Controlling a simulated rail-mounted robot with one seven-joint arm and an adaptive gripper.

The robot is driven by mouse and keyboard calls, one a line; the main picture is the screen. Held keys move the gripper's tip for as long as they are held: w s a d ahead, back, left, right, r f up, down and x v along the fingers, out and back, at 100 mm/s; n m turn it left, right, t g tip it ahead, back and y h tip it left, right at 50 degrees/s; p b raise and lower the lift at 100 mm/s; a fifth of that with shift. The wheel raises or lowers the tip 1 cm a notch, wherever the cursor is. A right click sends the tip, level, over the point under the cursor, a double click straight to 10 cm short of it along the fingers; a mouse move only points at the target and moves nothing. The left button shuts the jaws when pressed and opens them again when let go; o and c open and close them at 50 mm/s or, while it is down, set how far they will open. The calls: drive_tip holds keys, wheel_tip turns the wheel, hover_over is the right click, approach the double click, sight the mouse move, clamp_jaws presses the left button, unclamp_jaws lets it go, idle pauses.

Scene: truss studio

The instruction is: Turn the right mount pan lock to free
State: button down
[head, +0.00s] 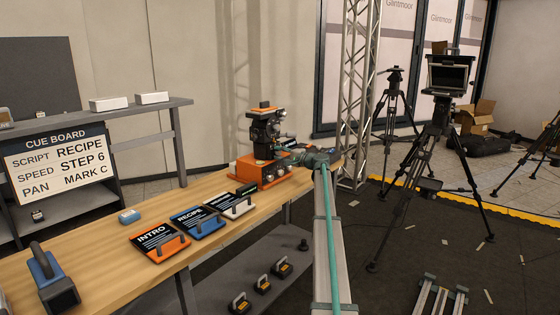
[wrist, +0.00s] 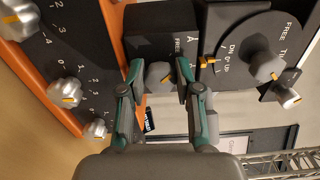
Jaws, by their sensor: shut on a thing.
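The camera mount (head: 262,138) stands on an orange base on the wooden bench, with dark stacked parts above. In the head view my gripper (head: 287,147) reaches the mount's right side; the knob is hidden there.
A tilt dial (wrist: 250,50) with its own knob is right of my gripper; an orange-edged panel (wrist: 60,60) with several knobs is left. Cue cards with handles (head: 160,242) lie along the bench. A cue board (head: 55,165) reads "RECIPE, STEP 6, MARK C". A truss (head: 357,90) stands behind.

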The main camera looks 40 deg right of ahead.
drive_tip(key=shift+n, duration=0.3)
idle(0.4)
drive_tip(key=c, duration=0.8)
unclamp_jaws()
drive_tip(key=shift+v, duration=4.05)
